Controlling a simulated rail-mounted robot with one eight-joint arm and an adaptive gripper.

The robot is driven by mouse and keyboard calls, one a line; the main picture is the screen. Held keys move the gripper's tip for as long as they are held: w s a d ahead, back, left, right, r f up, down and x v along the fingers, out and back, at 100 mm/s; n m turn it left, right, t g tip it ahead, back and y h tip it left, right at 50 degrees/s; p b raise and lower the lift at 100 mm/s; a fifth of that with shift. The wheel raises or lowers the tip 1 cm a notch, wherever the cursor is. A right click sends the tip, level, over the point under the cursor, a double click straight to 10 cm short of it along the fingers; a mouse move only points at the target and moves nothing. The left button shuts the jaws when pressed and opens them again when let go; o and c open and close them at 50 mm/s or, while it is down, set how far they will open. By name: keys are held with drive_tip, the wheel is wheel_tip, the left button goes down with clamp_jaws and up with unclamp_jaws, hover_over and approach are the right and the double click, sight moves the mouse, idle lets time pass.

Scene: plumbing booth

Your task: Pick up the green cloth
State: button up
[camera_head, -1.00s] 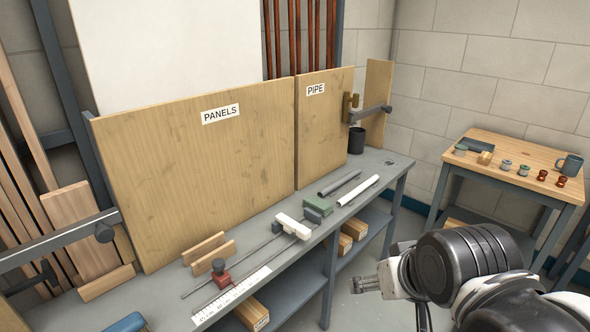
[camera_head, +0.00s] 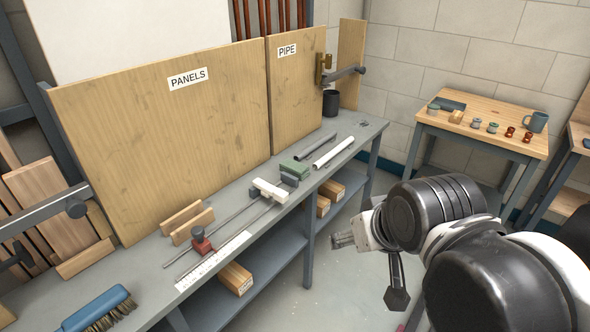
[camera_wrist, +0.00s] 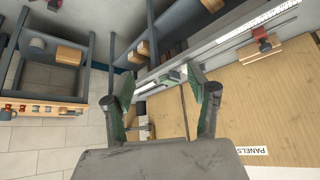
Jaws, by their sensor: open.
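The green cloth (camera_head: 294,167) lies folded on the grey workbench, just behind a dark grey block and the white piece on the long bar. It also shows small in the wrist view (camera_wrist: 171,79), between my fingers in the picture but well beyond them. My gripper (camera_head: 343,240) is in front of the bench, over the floor, to the right of and apart from the cloth. In the wrist view (camera_wrist: 160,88) its two fingers are spread with nothing between them.
The grey workbench (camera_head: 240,222) also carries a red clamp (camera_head: 201,243), a white pipe (camera_head: 333,153), a grey pipe (camera_head: 317,146), a ruler and a blue brush (camera_head: 98,310). Plywood panels rise behind. A wooden table (camera_head: 485,104) with a mug stands at right. Floor between is clear.

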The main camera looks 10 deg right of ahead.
drive_tip(key=w+r+n+g+p, duration=0.1)
drive_tip(key=w+r+n+g, duration=0.1)
drive_tip(key=w+r, duration=0.9)
drive_tip(key=n+g+p, duration=0.4)
drive_tip(key=n+g, duration=0.1)
drive_tip(key=n, duration=0.1)
hover_over(295, 165)
wheel_tip(295, 165, down, 17)
drive_tip(key=f, duration=0.6)
drive_tip(key=f+b, duration=0.1)
drive_tip(key=f, duration=0.2)
drive_tip(key=shift+w, duration=0.3)
drive_tip(key=shift+s+a+f, duration=0.1)
drive_tip(key=shift+f, duration=1.3)
drive_tip(key=shift+s+f, duration=0.1)
drive_tip(key=shift+f, duration=1.3)
